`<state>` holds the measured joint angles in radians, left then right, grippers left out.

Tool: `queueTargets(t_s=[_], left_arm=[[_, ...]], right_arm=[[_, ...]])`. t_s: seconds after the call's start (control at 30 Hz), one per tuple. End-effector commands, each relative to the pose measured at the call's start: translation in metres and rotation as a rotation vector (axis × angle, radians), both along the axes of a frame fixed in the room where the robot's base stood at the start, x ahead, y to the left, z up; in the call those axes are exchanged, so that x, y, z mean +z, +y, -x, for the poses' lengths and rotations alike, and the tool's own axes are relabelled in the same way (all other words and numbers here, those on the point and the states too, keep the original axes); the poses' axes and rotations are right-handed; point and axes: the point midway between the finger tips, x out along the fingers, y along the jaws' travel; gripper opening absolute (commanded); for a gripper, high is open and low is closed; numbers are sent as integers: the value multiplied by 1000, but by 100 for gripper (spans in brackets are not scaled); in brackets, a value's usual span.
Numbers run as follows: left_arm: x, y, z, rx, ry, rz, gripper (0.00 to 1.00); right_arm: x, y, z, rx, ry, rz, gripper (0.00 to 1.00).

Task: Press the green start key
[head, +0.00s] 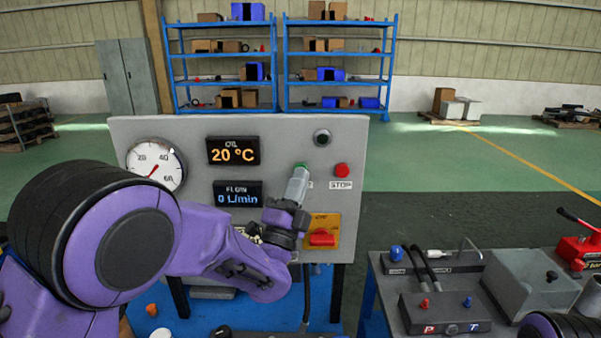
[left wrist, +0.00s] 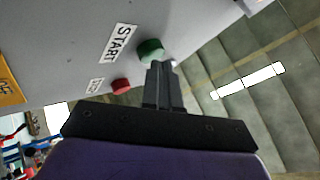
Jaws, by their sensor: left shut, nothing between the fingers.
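The green start key (left wrist: 151,50) sits on the grey control panel beside its START label (left wrist: 119,43). In the head view only a sliver of the green key (head: 301,165) shows above my left gripper (head: 300,172). In the left wrist view the shut, empty fingers of my left gripper (left wrist: 160,66) overlap the lower edge of the key; whether they touch it, I cannot tell. The red stop key (head: 342,170) is to the right on the panel, above the STOP label (head: 340,184). My right gripper is not in view.
The grey panel (head: 340,130) carries a round gauge (head: 156,165), an oil display (head: 233,151), a flow display (head: 238,194) and a red switch (head: 322,238) on a yellow plate. A bench with a grey box (head: 530,280) and fittings stands at the right.

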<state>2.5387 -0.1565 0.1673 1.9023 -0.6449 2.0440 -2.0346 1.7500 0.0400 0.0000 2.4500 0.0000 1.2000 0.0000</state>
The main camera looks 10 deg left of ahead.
Motion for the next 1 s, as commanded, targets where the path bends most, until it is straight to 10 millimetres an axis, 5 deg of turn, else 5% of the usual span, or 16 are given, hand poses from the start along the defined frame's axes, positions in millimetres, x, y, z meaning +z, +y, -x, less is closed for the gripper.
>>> queueTargets(t_s=[0.53,1.0], left_arm=[[0,1,-2,1,-1,0,0],[0,-3,15,0,-1,0,0]], right_arm=[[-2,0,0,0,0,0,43],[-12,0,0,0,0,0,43]])
